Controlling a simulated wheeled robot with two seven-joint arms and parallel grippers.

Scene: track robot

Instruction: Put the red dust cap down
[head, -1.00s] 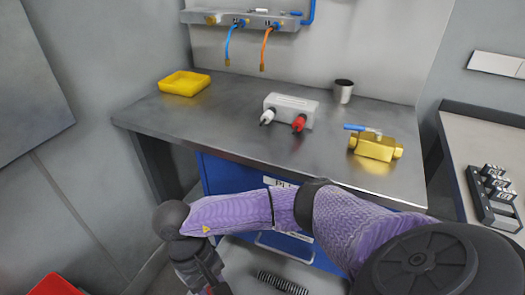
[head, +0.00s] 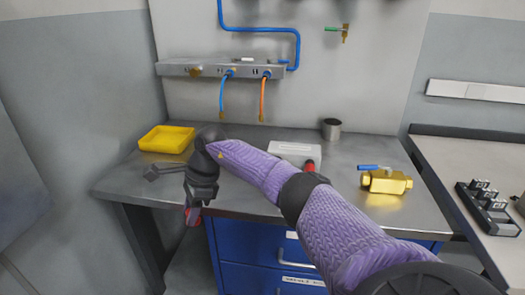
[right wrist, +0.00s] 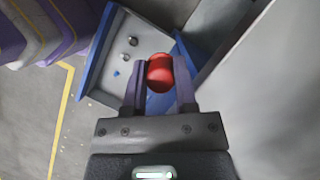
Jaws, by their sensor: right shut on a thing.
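The red dust cap (right wrist: 160,72) is between the two fingers of my right gripper (right wrist: 160,90) in the right wrist view. The gripper is shut on it. My left gripper is not in view.
Blue drawers (head: 262,250) are below. The right wrist view shows a blue-edged grey box (right wrist: 120,75).

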